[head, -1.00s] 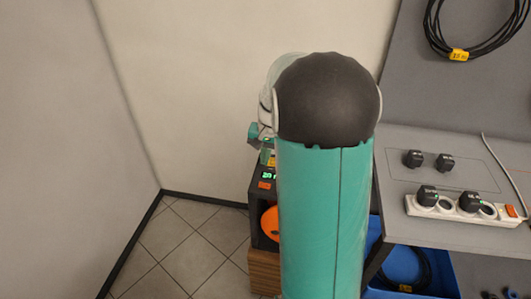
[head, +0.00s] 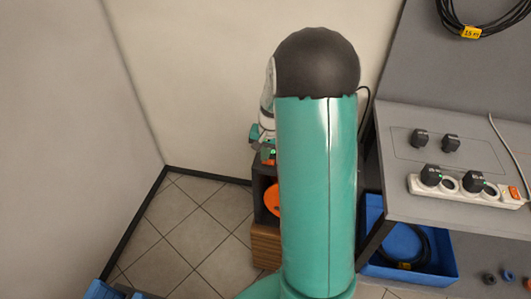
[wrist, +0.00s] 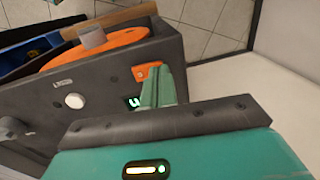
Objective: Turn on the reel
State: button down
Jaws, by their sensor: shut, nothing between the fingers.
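The reel is a dark grey box (wrist: 40,100) with an orange drum (wrist: 110,48); in the head view its orange drum (head: 273,200) shows left of my arm. In the wrist view an orange switch (wrist: 140,72) is on the panel, and a small lit display (wrist: 133,102) is partly covered by my fingers. My gripper (wrist: 158,72) is shut and empty, its teal fingertips over the panel right beside the orange switch. I cannot tell whether they touch it. In the head view my gripper (head: 262,143) is partly hidden behind my arm.
The reel stands on a wooden block (head: 265,245) near the wall. On the right, a grey bench (head: 400,185) carries a power strip (head: 463,192) and black plugs. A blue crate (head: 375,210) with coiled cable is under the bench. Tiled floor is clear at left.

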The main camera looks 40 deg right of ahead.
jog(key=shift+f, duration=0.2)
jog(key=shift+s+d+r, duration=0.2)
jog(key=shift+s+d, duration=0.3)
jog(key=shift+s, duration=0.1)
jog(key=shift+r, duration=0.55)
notch_tip(320, 180, up, 13)
jog(key=s+d, duration=0.1)
jog(key=shift+s, duration=0.15)
jog(key=shift+d, duration=0.25)
